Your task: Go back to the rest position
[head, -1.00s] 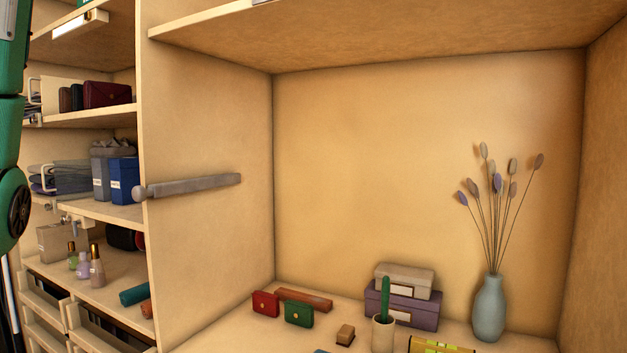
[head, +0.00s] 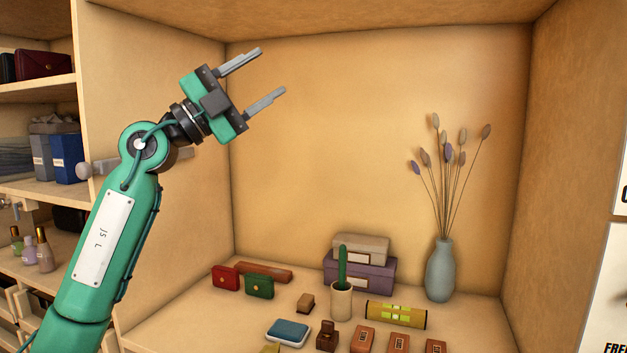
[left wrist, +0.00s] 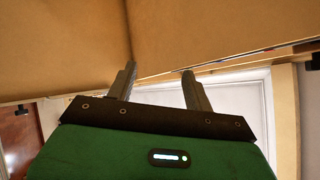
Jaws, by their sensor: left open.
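My left gripper (head: 262,80) is open and empty in the head view. It is raised in front of the alcove's upper left, with its fingers pointing up and to the right. In the left wrist view my left gripper (left wrist: 158,82) shows its two fingers apart with nothing between them. Wooden panels lie beyond the fingers there. My right gripper is in neither view.
The alcove shelf (head: 190,308) holds a vase (head: 440,270), stacked boxes (head: 357,270), a potted cactus (head: 341,300), a red purse (head: 225,278) and a green purse (head: 259,286). A grey rod (head: 95,169) sticks out from the left partition (head: 150,90). Space above the shelf items is open.

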